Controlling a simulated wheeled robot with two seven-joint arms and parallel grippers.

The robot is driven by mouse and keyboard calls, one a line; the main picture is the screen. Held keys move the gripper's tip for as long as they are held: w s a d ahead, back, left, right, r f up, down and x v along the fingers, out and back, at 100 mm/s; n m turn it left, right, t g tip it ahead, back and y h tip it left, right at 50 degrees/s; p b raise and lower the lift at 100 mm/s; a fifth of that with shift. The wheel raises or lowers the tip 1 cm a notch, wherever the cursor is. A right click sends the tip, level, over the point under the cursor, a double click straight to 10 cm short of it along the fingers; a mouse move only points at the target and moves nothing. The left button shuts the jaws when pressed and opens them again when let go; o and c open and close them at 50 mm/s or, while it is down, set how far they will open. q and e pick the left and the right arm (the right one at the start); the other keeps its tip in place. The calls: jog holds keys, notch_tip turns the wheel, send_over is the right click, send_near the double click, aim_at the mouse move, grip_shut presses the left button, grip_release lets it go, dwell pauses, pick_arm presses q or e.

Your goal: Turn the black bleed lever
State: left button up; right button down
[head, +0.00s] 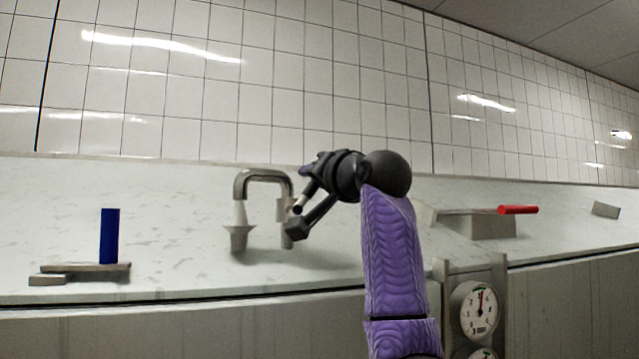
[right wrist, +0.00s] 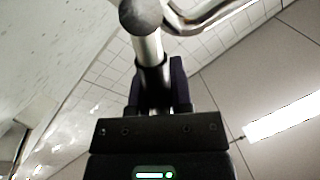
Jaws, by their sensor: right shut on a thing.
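The black bleed lever (right wrist: 153,76) shows in the right wrist view as a black sleeve on a pale metal rod, with a round grey knob at the rod's far end. My right gripper (right wrist: 157,92) is shut on its black sleeve, one finger on each side. In the head view my right gripper (head: 301,208) is beside the right leg of a bent metal pipe (head: 264,176). There the lever is mostly hidden by the fingers, and only a short dark piece with a pale end shows. My left gripper is not in view.
A blue upright handle (head: 109,236) on a grey base stands at the left. A red-ended lever (head: 517,210) sits on a block at the right. A round dial gauge (head: 474,308) is below, right of my arm. A tiled wall (head: 300,80) rises behind.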

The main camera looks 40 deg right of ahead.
jog(key=shift+a+r+n, duration=0.3)
jog(key=shift+a+n, duration=0.05)
jog(key=shift+n, duration=0.45)
jog(key=c, duration=0.5)
grip_release()
jog(key=shift+c, duration=0.2)
jog(key=s+a+f+b, duration=0.1)
jog(key=s+b, duration=0.5)
jog(key=s, duration=0.3)
jog(key=shift+s+a+b, duration=0.2)
jog(key=shift+s+b, duration=0.15)
jog(key=shift+b, duration=0.05)
